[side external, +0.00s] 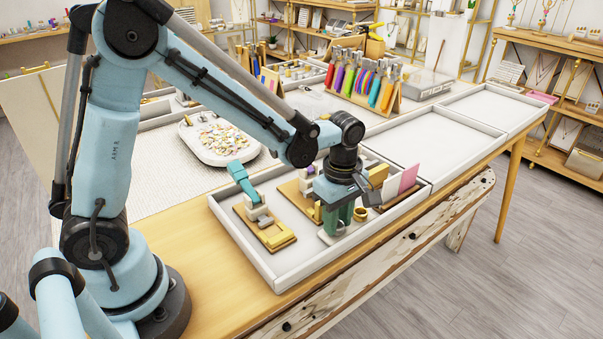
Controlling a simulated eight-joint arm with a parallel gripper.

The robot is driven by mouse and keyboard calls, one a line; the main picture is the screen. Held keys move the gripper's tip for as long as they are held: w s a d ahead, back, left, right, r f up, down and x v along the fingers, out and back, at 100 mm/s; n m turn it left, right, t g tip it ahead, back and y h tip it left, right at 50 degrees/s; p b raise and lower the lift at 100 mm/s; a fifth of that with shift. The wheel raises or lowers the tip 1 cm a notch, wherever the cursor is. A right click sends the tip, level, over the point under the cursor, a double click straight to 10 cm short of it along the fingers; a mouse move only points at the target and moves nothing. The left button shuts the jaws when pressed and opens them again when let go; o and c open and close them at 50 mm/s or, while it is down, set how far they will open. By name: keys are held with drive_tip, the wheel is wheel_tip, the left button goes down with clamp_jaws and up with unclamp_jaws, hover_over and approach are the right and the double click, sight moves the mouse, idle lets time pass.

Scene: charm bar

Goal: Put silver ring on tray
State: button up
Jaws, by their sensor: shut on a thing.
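My gripper (337,234) points down inside the near white compartment, its green fingers low over the compartment floor. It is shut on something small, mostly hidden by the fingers. A pale, silvery rounded edge (326,238) shows at the fingertips and looks like the silver ring, but it is too small to be sure. A rounded white tray (192,147) holding many small charms stands on the mat further back, to the left of my gripper. Two flat, empty white trays (425,143) lie to the right along the table.
The near compartment (247,247) holds a gold-edged block tool (266,228) with a teal handle, wooden blocks, a small brass cup (360,214) and a pink card (409,177) close to my gripper. A rack of coloured pliers (368,85) stands behind.

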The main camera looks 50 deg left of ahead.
drive_tip(key=shift+f, duration=0.1)
drive_tip(key=o, duration=1)
wheel_tip(320, 180, up, 12)
drive_tip(key=shift+r, duration=0.1)
idle(0.5)
drive_tip(key=s+a+m+t, duration=0.2)
drive_tip(key=s+m, duration=0.1)
drive_tip(key=m, duration=0.3)
drive_tip(key=s+a+m+t, duration=0.1)
drive_tip(key=s+m+t, duration=0.1)
drive_tip(key=m, duration=0.4)
drive_tip(key=s+a+f+m+t, duration=0.1)
drive_tip(key=s+a+m+t, duration=0.1)
drive_tip(key=m, duration=0.4)
drive_tip(key=shift+s+a+t, duration=0.2)
drive_tip(key=shift+s+t, duration=0.1)
drive_tip(key=shift+s, duration=0.15)
drive_tip(key=shift+s+a+t, duration=0.15)
drive_tip(key=shift+s+t, duration=0.15)
drive_tip(key=shift+s, duration=0.15)
